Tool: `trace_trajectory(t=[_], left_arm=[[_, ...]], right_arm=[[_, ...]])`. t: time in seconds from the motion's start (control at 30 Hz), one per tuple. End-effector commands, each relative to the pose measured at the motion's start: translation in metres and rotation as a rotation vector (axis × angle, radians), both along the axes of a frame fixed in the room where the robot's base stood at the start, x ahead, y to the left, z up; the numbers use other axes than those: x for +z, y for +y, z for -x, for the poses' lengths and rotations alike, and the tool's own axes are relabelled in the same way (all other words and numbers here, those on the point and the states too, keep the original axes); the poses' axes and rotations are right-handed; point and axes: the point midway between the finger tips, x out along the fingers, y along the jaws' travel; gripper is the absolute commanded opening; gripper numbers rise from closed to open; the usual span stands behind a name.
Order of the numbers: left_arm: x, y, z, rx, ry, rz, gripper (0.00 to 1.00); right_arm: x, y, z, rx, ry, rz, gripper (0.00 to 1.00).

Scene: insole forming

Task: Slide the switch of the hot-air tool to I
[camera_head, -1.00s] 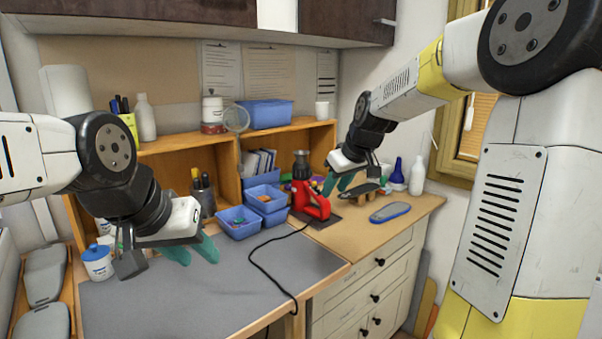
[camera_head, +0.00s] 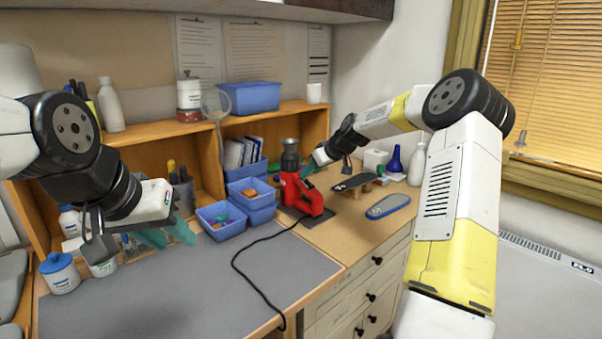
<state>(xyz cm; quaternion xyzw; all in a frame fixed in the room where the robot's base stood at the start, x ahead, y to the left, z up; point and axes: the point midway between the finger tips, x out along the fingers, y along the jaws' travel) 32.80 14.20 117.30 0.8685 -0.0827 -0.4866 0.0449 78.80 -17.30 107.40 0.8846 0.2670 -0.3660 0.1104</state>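The hot-air tool (camera_head: 303,196) is red with a dark grey nozzle pointing up. It stands on a dark base on the wooden worktop at the middle of the view, with a black cable running from it. Its switch is too small to make out.
Blue bins (camera_head: 222,219) stand left of the tool. The black cable (camera_head: 245,268) crosses the grey mat (camera_head: 190,295). An insole on a stand (camera_head: 355,183) and a blue-edged insole (camera_head: 387,206) lie to the right. White jars (camera_head: 60,274) stand near my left gripper.

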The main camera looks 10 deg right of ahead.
Motion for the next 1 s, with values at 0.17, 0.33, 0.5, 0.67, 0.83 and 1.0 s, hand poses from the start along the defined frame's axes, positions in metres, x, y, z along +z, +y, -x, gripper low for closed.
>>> trace_trajectory(t=[0.17, 0.33, 0.5, 0.67, 0.83, 1.0], left_arm=[[0.0, 0.0, 0.0, 0.0, 0.0, 0.0, 0.36], [0.0, 0.0, 0.0, 0.0, 0.0, 0.0, 0.36], [0.0, 0.0, 0.0, 0.0, 0.0, 0.0, 0.36], [0.0, 0.0, 0.0, 0.0, 0.0, 0.0, 0.36], [0.0, 0.0, 0.0, 0.0, 0.0, 0.0, 0.36], [0.0, 0.0, 0.0, 0.0, 0.0, 0.0, 0.36]], right_arm=[[-0.0093, 0.005, -0.0075, 0.0, 0.001, 0.001, 0.37], [-0.0099, 0.0051, -0.0082, -0.001, 0.0, 0.001, 0.37], [-0.0099, 0.0052, -0.008, -0.001, 0.0, 0.001, 0.21], [-0.0098, 0.0051, -0.0079, -0.001, 0.0, 0.001, 0.0], [-0.0099, 0.0051, -0.0078, -0.001, 0.0, 0.001, 0.0], [-0.0098, 0.0051, -0.0078, -0.001, 0.0, 0.001, 0.0]])
